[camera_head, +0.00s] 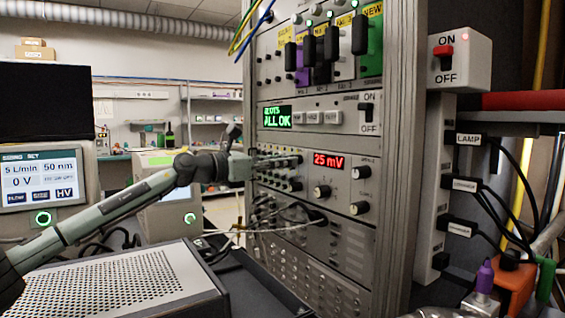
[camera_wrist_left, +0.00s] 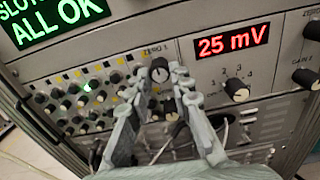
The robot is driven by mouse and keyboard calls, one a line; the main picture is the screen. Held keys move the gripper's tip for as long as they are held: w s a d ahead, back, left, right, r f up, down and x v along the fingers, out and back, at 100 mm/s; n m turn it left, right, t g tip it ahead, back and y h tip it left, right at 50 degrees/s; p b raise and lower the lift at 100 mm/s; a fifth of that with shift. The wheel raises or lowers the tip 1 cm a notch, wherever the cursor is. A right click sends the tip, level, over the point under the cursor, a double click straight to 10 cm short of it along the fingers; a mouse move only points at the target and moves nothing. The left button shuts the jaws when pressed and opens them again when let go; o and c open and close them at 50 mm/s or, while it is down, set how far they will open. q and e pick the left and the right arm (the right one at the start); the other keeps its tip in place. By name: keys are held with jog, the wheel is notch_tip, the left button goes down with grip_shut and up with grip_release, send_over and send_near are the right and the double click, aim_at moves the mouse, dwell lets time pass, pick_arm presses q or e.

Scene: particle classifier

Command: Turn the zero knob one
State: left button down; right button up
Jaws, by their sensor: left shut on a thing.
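The zero knob one (camera_wrist_left: 160,70) is a small black knob with a white pointer line under a ZERO label, left of the red 25 mV display (camera_wrist_left: 233,40). My left gripper (camera_wrist_left: 159,75) has one finger on each side of the knob and is shut on it. In the head view my left gripper (camera_head: 296,160) reaches the rack panel from the left, just beside the 25 mV display (camera_head: 329,160). There the fingers hide the knob. My right gripper is not in view.
Many small black knobs (camera_wrist_left: 70,105) crowd the panel to the left. A larger selector knob (camera_wrist_left: 236,89) sits below the display. Loose cables (camera_head: 270,228) hang under the gripper. A perforated metal box (camera_head: 110,280) stands below my left arm.

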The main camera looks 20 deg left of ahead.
pick_arm(q)
jog(key=n, duration=1.8)
jog(key=shift+r+n, duration=0.1)
jog(key=shift+n, duration=0.3)
jog(key=c, duration=1.3)
grip_release()
jog(key=shift+c, duration=0.2)
jog(key=v, duration=1.2)
